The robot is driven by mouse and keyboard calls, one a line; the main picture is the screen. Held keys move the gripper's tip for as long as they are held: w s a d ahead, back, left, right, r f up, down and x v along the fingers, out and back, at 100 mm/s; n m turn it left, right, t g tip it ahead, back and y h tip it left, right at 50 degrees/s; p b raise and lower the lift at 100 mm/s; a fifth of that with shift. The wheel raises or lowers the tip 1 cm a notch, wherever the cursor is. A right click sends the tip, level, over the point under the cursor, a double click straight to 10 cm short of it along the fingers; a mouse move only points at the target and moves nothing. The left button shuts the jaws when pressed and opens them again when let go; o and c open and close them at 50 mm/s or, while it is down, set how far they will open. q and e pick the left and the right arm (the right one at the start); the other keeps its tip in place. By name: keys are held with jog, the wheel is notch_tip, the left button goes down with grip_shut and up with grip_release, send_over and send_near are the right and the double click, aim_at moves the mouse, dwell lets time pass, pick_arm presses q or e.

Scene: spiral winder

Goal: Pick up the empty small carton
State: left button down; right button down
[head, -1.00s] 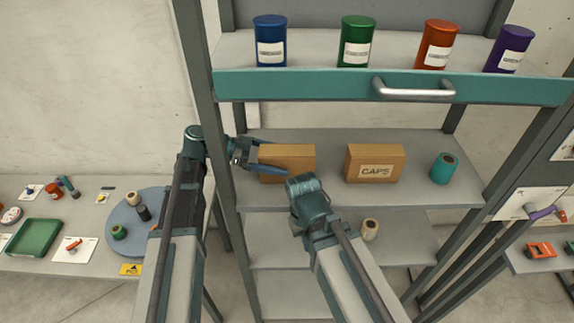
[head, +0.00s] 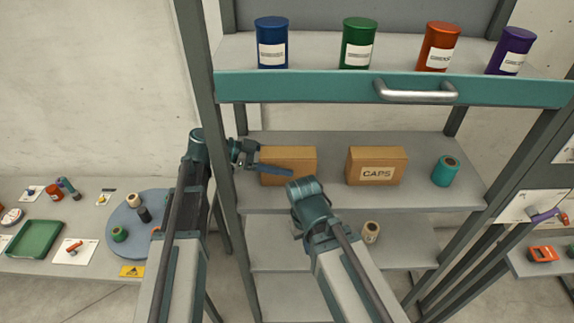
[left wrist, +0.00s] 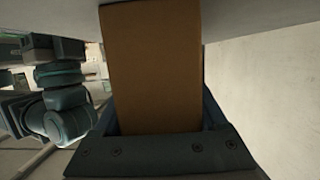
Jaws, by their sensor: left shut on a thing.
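A plain brown carton (head: 290,153) stands on the middle shelf at its left side, and its inside cannot be seen. My left gripper (head: 276,168) reaches in from the left with its fingers at the carton, shut on it. In the left wrist view the carton (left wrist: 153,70) fills the space between the dark fingers. A second brown carton (head: 362,158) marked CAPS stands to its right, apart from it. My right arm crosses in front of the shelf, and its gripper's fingers cannot be made out.
A teal spool (head: 446,171) stands at the right of the middle shelf (head: 330,200). A teal drawer front (head: 330,88) with a handle runs above, under several coloured canisters. A tan spool (head: 371,232) stands on the shelf below. A grey post (head: 205,100) rises beside my left arm.

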aim_at(291, 152)
pick_arm(q)
jog(key=shift+r, duration=0.1)
jog(key=shift+r+p, duration=0.55)
jog(key=shift+p, duration=0.1)
notch_tip(291, 152, up, 3)
jog(key=p, duration=0.3)
jog(key=a, duration=1.8)
jog(key=shift+f+b, duration=0.4)
